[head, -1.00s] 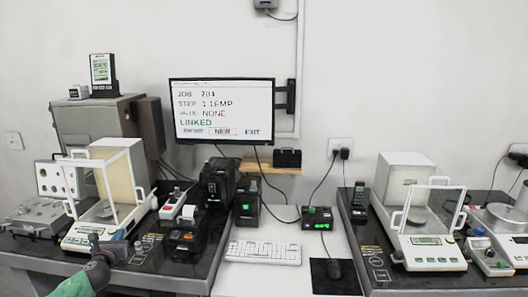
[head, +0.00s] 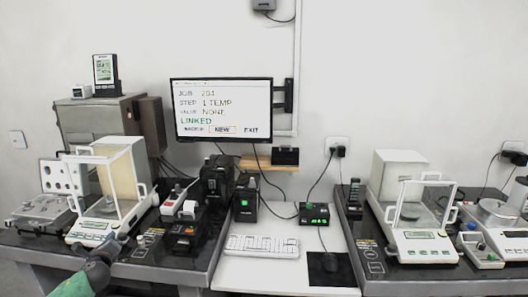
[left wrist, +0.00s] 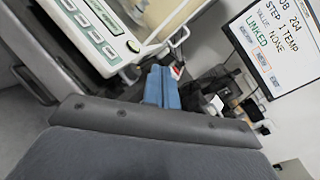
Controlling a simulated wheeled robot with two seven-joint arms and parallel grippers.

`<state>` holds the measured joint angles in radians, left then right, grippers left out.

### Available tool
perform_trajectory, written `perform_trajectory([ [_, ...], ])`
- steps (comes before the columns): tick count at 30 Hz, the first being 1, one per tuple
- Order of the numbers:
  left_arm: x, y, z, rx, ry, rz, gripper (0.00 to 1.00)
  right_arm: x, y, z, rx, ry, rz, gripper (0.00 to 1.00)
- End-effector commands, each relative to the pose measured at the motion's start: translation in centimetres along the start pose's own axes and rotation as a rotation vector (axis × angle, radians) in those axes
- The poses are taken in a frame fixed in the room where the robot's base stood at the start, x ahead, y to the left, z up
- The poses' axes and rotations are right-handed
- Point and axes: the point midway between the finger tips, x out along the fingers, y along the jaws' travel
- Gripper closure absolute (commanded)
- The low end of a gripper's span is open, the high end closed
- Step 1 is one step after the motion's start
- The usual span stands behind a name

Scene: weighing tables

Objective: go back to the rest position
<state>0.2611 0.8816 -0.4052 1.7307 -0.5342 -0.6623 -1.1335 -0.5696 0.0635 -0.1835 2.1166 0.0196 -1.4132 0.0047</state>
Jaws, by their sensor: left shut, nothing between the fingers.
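My left gripper (head: 118,243) is low at the left in the head view, in front of the left balance (head: 90,228). Its blue fingers (left wrist: 161,88) are together and empty in the left wrist view. The balance's front panel also shows in the left wrist view (left wrist: 88,30), beyond the gripper and to the left. My right gripper is in neither view.
The left dark table (head: 140,272) carries the balance and several small devices. A monitor (head: 222,110) hangs on the wall above a keyboard (head: 262,246) on the white middle table (head: 285,275). A second balance (head: 420,240) stands on the right table.

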Motion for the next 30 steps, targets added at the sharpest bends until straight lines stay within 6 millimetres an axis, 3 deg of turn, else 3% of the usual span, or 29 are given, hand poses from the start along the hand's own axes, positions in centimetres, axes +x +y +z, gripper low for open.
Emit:
perform_trajectory([
  [7,-1.5,0.8,1.1,-0.535,-0.059,0.174,1.00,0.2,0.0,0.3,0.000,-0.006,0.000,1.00],
  [11,-3.2,-0.1,-0.2,-0.855,-0.091,0.272,1.00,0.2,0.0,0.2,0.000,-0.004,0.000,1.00],
  [15,-7.1,-0.8,-5.6,-1.202,-0.097,0.436,1.00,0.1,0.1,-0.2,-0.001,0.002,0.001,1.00],
  [19,-11.8,-0.9,-11.8,-1.430,-0.089,0.604,1.00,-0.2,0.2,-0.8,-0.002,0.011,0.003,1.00],
  [24,-18.7,-1.2,-19.6,-1.616,-0.064,0.827,1.00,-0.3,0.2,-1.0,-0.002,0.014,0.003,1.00],
  [30,-27.9,-1.5,-27.9,-1.716,0.000,1.072,1.00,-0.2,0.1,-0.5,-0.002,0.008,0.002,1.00],
])
